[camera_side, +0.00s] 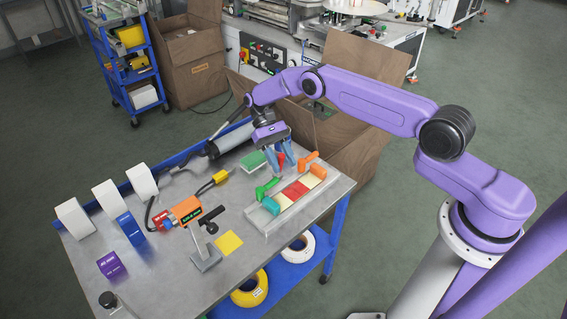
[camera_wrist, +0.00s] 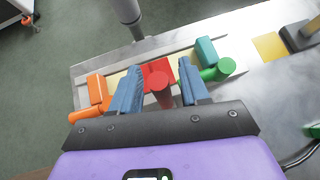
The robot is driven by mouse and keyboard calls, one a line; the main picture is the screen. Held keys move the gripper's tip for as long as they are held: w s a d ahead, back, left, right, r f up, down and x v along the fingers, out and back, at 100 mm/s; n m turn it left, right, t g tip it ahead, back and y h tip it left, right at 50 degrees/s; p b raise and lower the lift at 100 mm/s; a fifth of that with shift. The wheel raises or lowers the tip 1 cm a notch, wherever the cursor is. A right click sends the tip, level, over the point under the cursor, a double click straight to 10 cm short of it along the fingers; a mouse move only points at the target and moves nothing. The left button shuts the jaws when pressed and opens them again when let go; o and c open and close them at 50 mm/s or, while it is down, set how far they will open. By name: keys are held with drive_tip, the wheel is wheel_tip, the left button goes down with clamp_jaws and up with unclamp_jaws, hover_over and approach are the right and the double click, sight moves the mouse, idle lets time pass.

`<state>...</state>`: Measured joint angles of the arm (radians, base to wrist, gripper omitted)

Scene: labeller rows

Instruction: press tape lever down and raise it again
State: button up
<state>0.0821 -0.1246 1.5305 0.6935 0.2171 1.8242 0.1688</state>
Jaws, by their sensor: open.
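A pale panel (camera_side: 264,221) on the bench bears three coloured levers in a row. The red lever (camera_wrist: 161,90) stands by a red block (camera_side: 296,191) in the middle. The orange lever (camera_side: 309,158) is at one end and the green lever (camera_side: 267,188) at the other; they also show in the wrist view, orange (camera_wrist: 85,115) left and green (camera_wrist: 218,71) right. Which is the tape lever I cannot tell. My gripper (camera_wrist: 159,82) is open, its blue fingers on either side of the red lever with gaps. In the side view my gripper (camera_side: 279,163) hides part of it.
An orange label device (camera_side: 185,210), a black-handled stand (camera_side: 206,258) and a yellow square (camera_side: 229,243) lie left of the panel. White boxes (camera_side: 74,218) line the far left. An open cardboard box (camera_side: 355,135) stands behind the bench's right end.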

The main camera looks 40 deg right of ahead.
drive_tip(key=shift+v, duration=0.9)
drive_tip(key=shift+r, duration=3.55)
